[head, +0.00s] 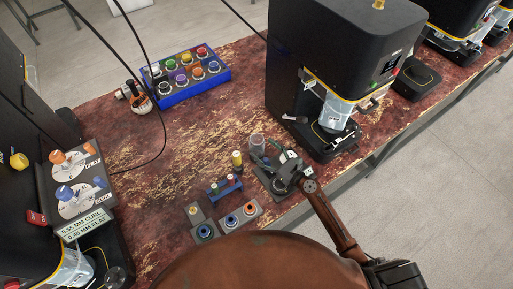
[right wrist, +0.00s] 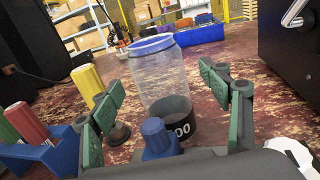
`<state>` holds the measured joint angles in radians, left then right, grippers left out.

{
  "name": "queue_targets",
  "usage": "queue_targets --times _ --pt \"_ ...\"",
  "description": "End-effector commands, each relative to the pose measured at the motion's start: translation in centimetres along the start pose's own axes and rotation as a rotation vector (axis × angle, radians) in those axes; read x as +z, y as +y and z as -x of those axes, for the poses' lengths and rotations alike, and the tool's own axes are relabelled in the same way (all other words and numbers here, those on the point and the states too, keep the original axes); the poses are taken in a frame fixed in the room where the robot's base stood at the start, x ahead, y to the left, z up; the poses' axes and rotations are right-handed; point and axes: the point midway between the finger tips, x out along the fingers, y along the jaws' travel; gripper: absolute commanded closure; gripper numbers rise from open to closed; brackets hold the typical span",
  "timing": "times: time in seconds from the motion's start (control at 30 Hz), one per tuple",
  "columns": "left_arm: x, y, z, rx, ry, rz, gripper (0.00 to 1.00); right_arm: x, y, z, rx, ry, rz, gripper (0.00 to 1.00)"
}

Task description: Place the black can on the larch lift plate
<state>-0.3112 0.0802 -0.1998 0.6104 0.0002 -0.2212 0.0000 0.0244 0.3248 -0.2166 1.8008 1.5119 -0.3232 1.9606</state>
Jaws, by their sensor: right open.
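A clear, open-topped can with a blue rim and a black lower band (right wrist: 165,75) stands upright on the table. In the head view, it looks like the clear can (head: 257,141) just beyond my right gripper (head: 277,165). In the right wrist view, the green-padded fingers of my right gripper (right wrist: 161,85) are open on either side of the can, with gaps visible. A blue knob (right wrist: 156,136) covers part of its base. A seamer plate (head: 336,132) sits under the large black machine; I cannot read which is larch. My left gripper is not in view.
A blue crate (head: 190,92) of several coloured-lid cans stands at the back. A yellow cylinder (head: 237,160), a blue peg rack (head: 224,188) and knobbed blocks (head: 232,220) lie left of my right gripper.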

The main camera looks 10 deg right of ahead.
Motion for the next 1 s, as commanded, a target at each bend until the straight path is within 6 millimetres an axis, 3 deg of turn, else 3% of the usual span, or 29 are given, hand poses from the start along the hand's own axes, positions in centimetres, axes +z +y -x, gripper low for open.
queue_targets --times 0.2,0.5,1.0 --pt "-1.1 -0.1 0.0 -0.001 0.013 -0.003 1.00 -0.1 0.2 -3.1 0.001 -0.001 0.000 0.30" --pt "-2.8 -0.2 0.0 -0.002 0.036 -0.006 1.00 -0.1 0.2 -3.6 0.003 0.000 0.000 0.30" --pt "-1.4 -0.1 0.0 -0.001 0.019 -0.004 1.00 -0.1 0.2 -3.5 0.003 0.000 0.001 0.64"
